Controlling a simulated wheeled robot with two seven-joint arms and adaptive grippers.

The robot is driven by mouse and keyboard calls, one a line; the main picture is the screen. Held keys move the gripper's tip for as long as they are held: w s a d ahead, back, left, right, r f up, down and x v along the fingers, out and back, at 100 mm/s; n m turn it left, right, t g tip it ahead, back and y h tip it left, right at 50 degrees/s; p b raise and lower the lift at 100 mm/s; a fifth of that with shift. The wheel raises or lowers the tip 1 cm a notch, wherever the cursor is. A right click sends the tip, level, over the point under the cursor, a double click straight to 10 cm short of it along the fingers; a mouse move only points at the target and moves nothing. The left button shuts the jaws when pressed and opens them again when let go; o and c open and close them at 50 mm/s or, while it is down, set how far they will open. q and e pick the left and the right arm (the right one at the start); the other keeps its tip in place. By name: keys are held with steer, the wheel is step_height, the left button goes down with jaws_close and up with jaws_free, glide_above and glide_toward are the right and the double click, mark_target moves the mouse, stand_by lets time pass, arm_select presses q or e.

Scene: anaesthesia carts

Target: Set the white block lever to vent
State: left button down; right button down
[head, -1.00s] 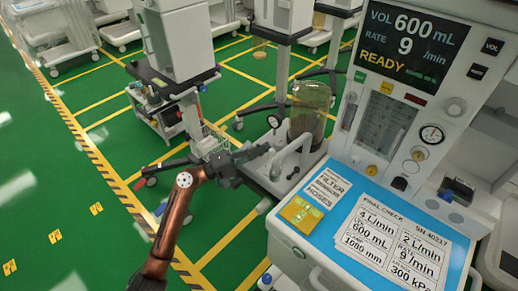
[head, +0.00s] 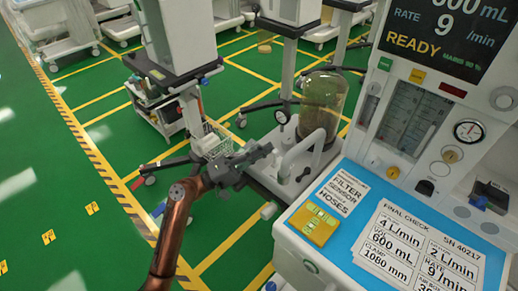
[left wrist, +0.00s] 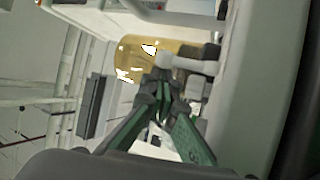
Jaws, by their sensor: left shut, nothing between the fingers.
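My left gripper (head: 262,154) is shut and empty, beside the white arched tube (head: 300,152) on the left side of the anaesthesia machine. In the left wrist view the closed green-and-black fingers (left wrist: 160,88) point at a white fitting (left wrist: 188,64) with a sideways bar, in front of the amber bellows dome. I cannot tell whether the fingers touch it. The lever on the white block is not clearly made out, and its setting cannot be read. The bellows dome (head: 322,105) stands behind the tube, with a small round gauge (head: 282,117) to its left. My right gripper is not in view.
The machine's blue worktop (head: 350,235) carries a yellow pad (head: 313,225) and printed cards (head: 405,250). Its screen reads READY. Another cart (head: 170,95) stands behind my left arm. Green floor is open on the left.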

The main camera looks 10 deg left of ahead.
arm_select(q)
steer(key=shift+s+a+f+b, duration=0.1)
steer(key=shift+s+f+b, duration=0.1)
steer(key=shift+s+b, duration=0.15)
steer(key=shift+a, duration=0.1)
steer(key=shift+s+a, duration=0.1)
steer(key=shift+s, duration=0.15)
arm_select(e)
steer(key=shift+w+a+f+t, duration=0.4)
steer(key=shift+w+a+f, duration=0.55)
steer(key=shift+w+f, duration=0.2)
arm_select(q)
steer(key=v, duration=1.2)
